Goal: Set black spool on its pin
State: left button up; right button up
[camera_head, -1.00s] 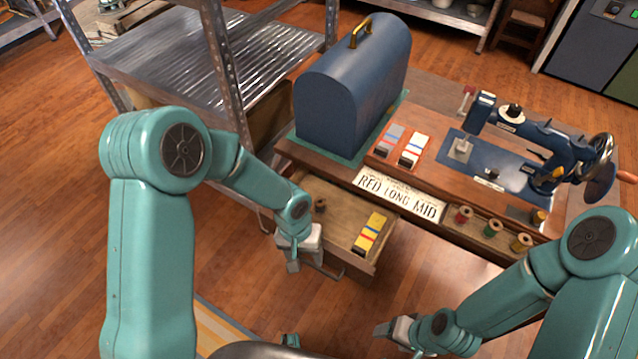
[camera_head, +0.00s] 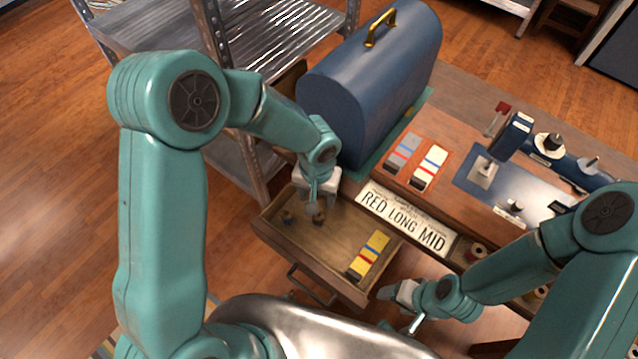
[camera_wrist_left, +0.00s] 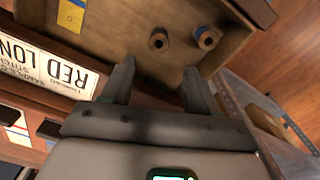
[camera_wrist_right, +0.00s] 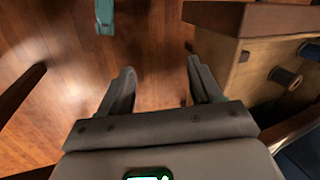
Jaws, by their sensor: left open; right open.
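Two small spools lie in the open drawer (camera_head: 330,245). One is a brown-flanged spool with a dark middle (camera_head: 319,216); its thread looks dark, but I cannot be sure it is black. The other has blue on it (camera_head: 287,217). They also show in the left wrist view as the dark-holed spool (camera_wrist_left: 158,41) and the blue one (camera_wrist_left: 206,38). My left gripper (camera_head: 314,204) is open and empty, pointing down above the dark spool. My right gripper (camera_head: 398,310) is open and empty, right of the drawer. The blue sewing machine (camera_head: 565,165) carries upright parts on top; I cannot tell which is the pin.
A yellow sample card (camera_head: 368,256) lies at the drawer's right. A sign reading RED LONG MID (camera_head: 405,217) stands on the table edge behind it. A domed blue case (camera_head: 365,85) and metal shelving (camera_head: 212,40) stand close behind my left arm.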

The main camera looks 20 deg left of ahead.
pick_arm(q)
jog(key=f+b, duration=0.3)
jog(key=f, duration=0.1)
jog(key=f+b, duration=0.4)
jog(key=f, duration=0.1)
jog(key=shift+w+d+f, duration=0.15)
jog(key=shift+w+f, duration=0.05)
jog(key=shift+f, duration=0.1)
jog(key=shift+s+f+b, duration=0.15)
jog(key=shift+f+b, duration=0.15)
jog(key=shift+b, duration=0.2)
pick_arm(e)
notch_tip(320, 180, down, 8)
jog(key=shift+w+d+f, duration=0.15)
jog(key=shift+w+d, duration=0.1)
jog(key=shift+w, duration=0.05)
jog(key=shift+f, duration=0.1)
pick_arm(q)
jog(key=shift+b, duration=0.3)
pick_arm(e)
jog(key=shift+f, duration=0.2)
